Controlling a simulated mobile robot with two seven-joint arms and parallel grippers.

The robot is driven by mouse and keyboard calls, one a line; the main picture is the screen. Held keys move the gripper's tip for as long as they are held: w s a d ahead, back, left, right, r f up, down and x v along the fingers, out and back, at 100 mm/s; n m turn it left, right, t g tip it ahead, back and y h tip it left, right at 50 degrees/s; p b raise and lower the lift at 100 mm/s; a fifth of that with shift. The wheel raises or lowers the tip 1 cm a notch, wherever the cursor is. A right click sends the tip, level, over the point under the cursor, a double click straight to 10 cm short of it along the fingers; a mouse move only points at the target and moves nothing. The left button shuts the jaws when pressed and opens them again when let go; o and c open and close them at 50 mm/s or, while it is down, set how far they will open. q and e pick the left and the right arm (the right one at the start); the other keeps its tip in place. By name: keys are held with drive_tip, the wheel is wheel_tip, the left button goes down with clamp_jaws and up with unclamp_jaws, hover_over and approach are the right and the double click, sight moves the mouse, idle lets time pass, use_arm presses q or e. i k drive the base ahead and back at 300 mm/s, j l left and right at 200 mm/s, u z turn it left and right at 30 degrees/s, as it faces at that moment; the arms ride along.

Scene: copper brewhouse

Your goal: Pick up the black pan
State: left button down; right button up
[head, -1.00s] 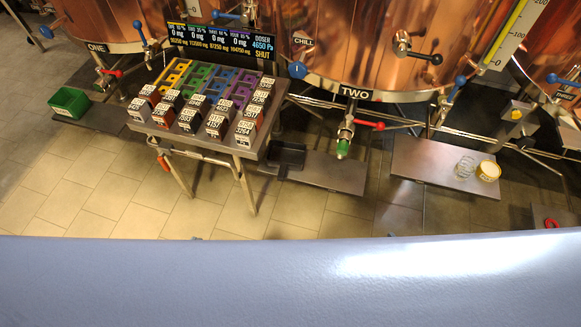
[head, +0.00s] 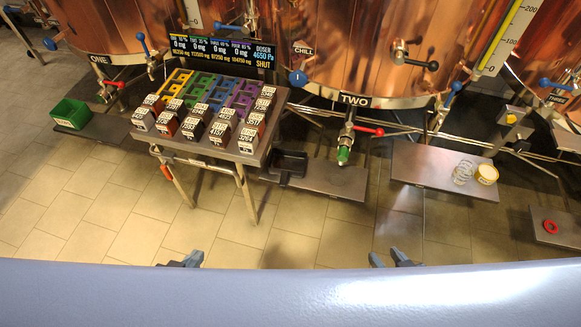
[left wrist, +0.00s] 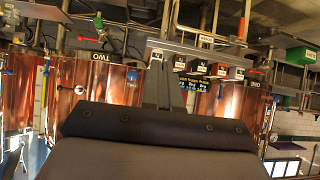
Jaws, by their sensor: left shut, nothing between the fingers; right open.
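The black pan (head: 289,162) is a small dark tray-like vessel on the left end of a grey shelf (head: 336,181), just right of the legged bench. Its near left part lies close to the bench edge. My left gripper (head: 181,259) shows at the bottom of the head view, shut and empty, well short of the pan. My right gripper (head: 391,258) is open and empty at the bottom, right of the pan and also well short of it. In the left wrist view the left gripper's fingers (left wrist: 165,84) point away over an upside-down scene; I cannot make out the pan there.
The bench (head: 262,150) holds several labelled blocks and coloured racks. A green-tipped tap (head: 344,153) hangs above the shelf. A right-hand shelf (head: 418,168) bears a coil and a yellow tub (head: 486,174). A green bin (head: 71,114) stands left. Tiled floor in front is clear.

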sight(284, 162)
drive_tip(key=i+l, duration=0.2)
drive_tip(key=l, duration=0.15)
drive_tip(key=i+l+u, duration=0.1)
drive_tip(key=l, duration=0.25)
drive_tip(key=i+l, duration=0.25)
drive_tip(key=i+l+u, duration=0.1)
drive_tip(key=l, duration=0.35)
drive_tip(key=i+l, duration=0.25)
drive_tip(key=l, duration=0.15)
